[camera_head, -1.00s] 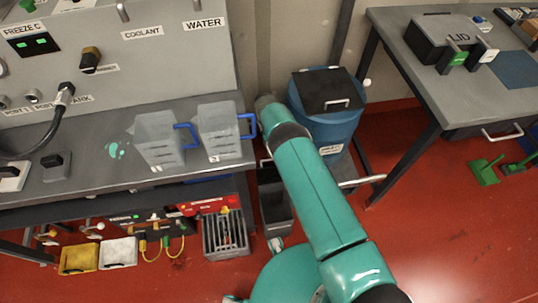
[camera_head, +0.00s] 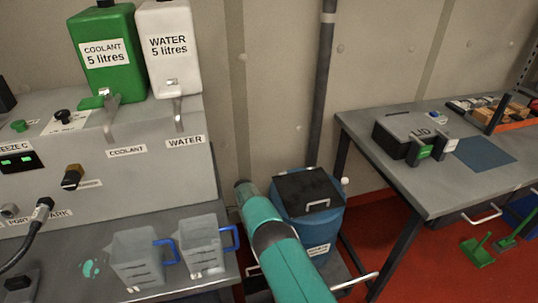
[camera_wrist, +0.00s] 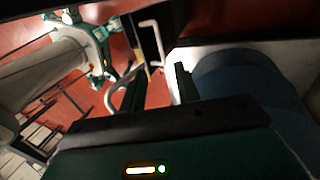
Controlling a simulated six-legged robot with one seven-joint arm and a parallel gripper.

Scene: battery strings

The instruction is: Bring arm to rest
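My teal arm (camera_head: 285,262) rises from the bottom middle of the head view, in front of the blue drum (camera_head: 322,228). Its bend lies between the left bench and the drum; my gripper is hidden there. In the wrist view, my gripper (camera_wrist: 160,85) shows two dark fingers with a gap between them. It looks open, with nothing seen between the fingers. A large dark blue rounded surface, likely the drum, fills the right of the wrist view (camera_wrist: 245,90).
The left bench (camera_head: 75,295) holds two clear jugs with blue handles (camera_head: 137,260) (camera_head: 203,246). Green coolant (camera_head: 107,55) and white water (camera_head: 168,50) containers stand above. The right table (camera_head: 400,178) bears a grey LID case (camera_head: 408,135).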

